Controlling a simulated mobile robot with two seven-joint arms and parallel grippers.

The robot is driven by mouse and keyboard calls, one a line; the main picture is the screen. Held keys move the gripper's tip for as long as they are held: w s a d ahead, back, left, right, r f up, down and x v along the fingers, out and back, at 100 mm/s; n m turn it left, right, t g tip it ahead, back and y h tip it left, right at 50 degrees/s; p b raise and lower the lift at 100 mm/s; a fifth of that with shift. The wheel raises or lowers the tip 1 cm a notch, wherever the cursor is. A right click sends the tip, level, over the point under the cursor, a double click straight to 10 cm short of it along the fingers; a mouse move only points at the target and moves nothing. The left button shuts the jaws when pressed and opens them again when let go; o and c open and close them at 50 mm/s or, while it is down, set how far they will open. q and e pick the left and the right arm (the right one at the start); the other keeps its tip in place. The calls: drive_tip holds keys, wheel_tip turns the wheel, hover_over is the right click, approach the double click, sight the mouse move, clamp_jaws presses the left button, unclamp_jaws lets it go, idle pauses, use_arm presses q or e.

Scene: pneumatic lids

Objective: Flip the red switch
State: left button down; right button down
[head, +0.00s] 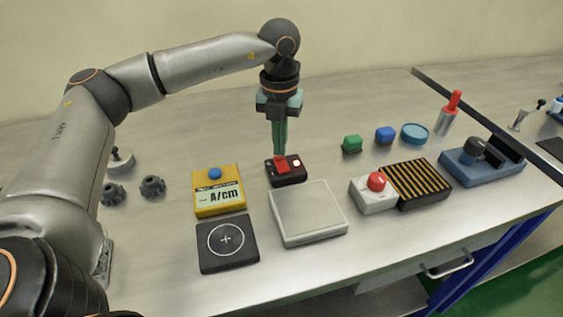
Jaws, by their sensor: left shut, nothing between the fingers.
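The red switch (282,164) sits on top of a small black box on the metal workbench, near the middle of the head view. A small pale button or lamp (297,163) is beside it on the same box. My left gripper (280,153) points straight down with its greenish fingers shut and empty. Its fingertips are at the back of the red switch; I cannot tell whether they touch it. My right gripper is not in view.
A yellow meter (218,201) stands left of the box, a dark pad (227,245) and a grey scale plate (308,212) in front. A red-button box (374,193) and a striped black block (418,184) are to the right.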

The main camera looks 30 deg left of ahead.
sight(280, 159)
use_arm(q)
drive_tip(key=shift+f+b, duration=0.4)
drive_tip(key=shift+f, duration=0.35)
idle(0.3)
drive_tip(key=shift+r+p, duration=2.8)
drive_tip(key=shift+r, duration=0.75)
